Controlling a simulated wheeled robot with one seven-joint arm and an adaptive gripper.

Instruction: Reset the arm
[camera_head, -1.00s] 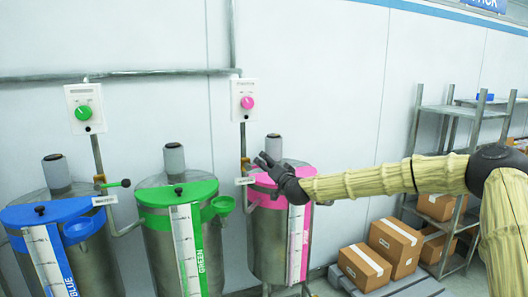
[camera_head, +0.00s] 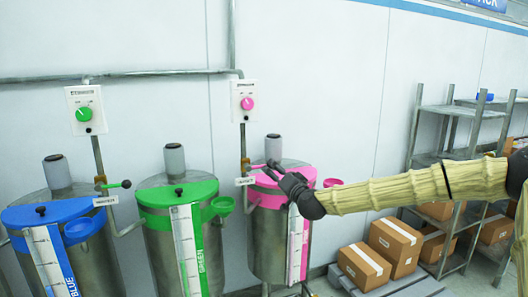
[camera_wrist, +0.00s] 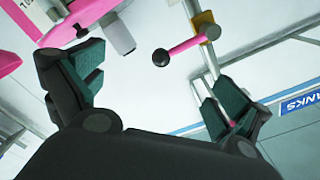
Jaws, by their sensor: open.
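My gripper (camera_head: 275,172) is open and empty in front of the pink-lidded drum (camera_head: 268,245) in the head view. In the wrist view my gripper (camera_wrist: 148,85) has its two fingers spread wide. The pink valve lever (camera_wrist: 186,46), with a dark knob at its end, shows beyond the gap between the fingers, apart from them. In the head view the lever (camera_head: 258,166) sits just left of the fingertips; whether they touch cannot be told there. Part of the pink lid (camera_head: 262,183) is hidden by my gripper.
A green-lidded drum (camera_head: 168,247) and a blue-lidded drum (camera_head: 97,262) stand to the left. A wall box with a pink knob (camera_head: 247,103) and one with a green knob (camera_head: 84,114) hang above. Cardboard boxes (camera_head: 396,245) and a metal shelf (camera_head: 462,109) stand at the right.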

